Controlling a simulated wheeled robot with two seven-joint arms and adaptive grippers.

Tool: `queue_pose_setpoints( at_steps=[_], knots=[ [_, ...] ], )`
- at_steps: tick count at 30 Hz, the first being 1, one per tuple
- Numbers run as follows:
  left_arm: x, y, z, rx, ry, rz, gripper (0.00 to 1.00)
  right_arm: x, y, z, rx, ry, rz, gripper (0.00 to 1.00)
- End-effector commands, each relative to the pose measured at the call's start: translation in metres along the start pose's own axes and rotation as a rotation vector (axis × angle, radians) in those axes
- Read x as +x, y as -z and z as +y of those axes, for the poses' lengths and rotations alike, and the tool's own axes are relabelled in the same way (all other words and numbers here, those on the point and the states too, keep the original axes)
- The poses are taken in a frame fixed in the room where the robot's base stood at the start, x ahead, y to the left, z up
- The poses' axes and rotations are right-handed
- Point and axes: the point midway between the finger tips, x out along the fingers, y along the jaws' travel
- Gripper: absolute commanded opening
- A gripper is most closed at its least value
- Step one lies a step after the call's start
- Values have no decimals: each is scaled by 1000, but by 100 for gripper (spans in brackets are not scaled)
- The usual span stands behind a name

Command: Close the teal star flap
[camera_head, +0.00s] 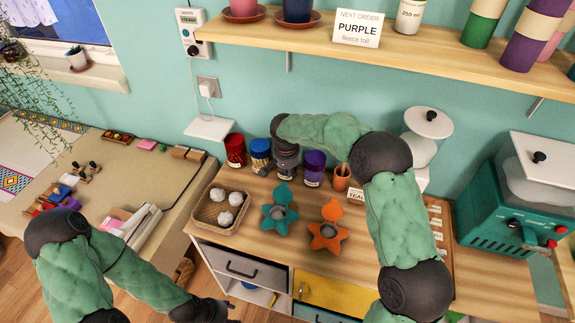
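The teal star (279,219) lies on the wooden counter, with a dark round opening in its middle. Its rounded teal flap (282,193) is open and extends from the star's back side. My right gripper (286,176) points down from above, right behind the flap; I cannot tell whether it touches it. Its fingers are small and dark, so their opening is unclear. My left gripper (222,310) is low at the bottom edge, away from the star, its fingers unclear.
An orange star (327,240) with its orange flap (332,210) open lies right of the teal one. A basket (205,214) of white balls stands left. Jars, including a purple one (314,168), line the back. My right forearm covers part of the counter.

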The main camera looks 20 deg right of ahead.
Motion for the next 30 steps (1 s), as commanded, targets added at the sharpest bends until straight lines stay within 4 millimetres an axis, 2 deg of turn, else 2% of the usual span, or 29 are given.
queue_pose_setpoints(
  at_steps=[2,3,6,13,25,30],
  knots=[
    [5,0,-2,0,0,0,47,17,-1,0,1,-1,-2,0],
    [5,0,-2,0,0,0,47,7,-5,-1,-1,3,3,0],
    [7,0,-2,0,0,0,47,-2,-16,-1,-1,2,2,0],
    [9,0,-3,0,0,0,47,-12,-30,0,0,1,0,0],
    [9,1,-3,0,0,0,47,-14,-31,0,0,0,0,0],
    [14,1,-5,0,0,1,47,-13,-25,-5,-1,1,21,0]
  ],
)
